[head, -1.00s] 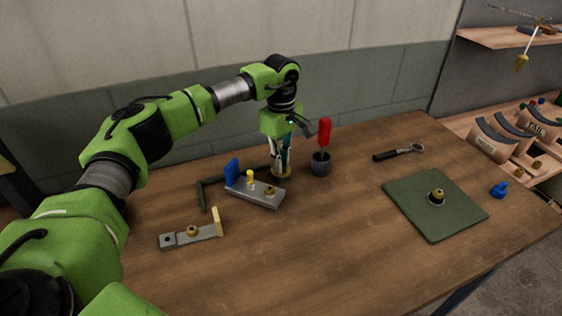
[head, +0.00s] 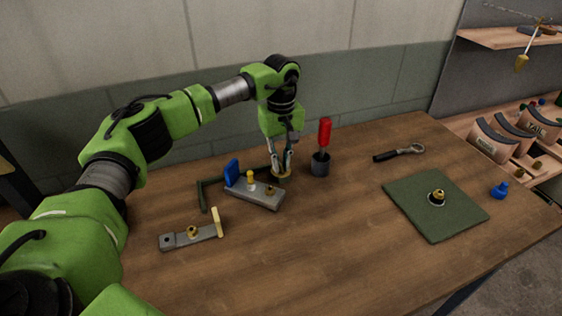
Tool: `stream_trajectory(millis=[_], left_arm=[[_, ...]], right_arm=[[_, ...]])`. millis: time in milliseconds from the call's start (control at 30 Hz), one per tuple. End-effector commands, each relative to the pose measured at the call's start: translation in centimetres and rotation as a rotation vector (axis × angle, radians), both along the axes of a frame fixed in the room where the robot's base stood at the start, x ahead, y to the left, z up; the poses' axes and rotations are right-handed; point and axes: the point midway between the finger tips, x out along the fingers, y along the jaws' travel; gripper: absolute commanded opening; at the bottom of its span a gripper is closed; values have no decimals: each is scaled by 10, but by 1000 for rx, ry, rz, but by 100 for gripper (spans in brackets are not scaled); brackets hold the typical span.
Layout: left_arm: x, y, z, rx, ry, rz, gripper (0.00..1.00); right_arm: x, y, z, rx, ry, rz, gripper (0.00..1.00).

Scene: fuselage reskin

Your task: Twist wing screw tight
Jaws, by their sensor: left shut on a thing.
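My left gripper (head: 281,171) comes down from above at the back of the table, behind the grey block. Its fingers are shut on a small brass-coloured piece, which looks like the wing screw (head: 283,176); the fingers partly hide its shape. The piece is at the right end of a dark green bracket or clamp frame (head: 203,196) that runs behind the block. I cannot tell how deep the screw sits. The grey block (head: 262,200) carries a blue plate (head: 231,172), a yellow pin and a brass fitting. My right gripper is not in view.
A red-handled tool (head: 324,132) stands in a dark cup (head: 320,166) just right of the gripper. A grey bar (head: 208,233) lies front left. A wrench (head: 399,153), a green mat (head: 446,221) with a brass-topped fitting and a blue piece (head: 500,190) are right. The front middle is clear.

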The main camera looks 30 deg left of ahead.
Motion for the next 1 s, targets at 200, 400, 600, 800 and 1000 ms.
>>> stream_trajectory(millis=[200,400,600,800,1000], left_arm=[[2,1,3,0,-8,1,0],[2,1,3,0,-8,1,28],[1,0,1,0,-4,1,28],[1,0,7,0,-3,0,28],[2,0,41,-1,-7,0,28]], right_arm=[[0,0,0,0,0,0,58],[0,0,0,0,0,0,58],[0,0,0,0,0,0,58],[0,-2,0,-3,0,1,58],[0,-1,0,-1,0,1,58]])
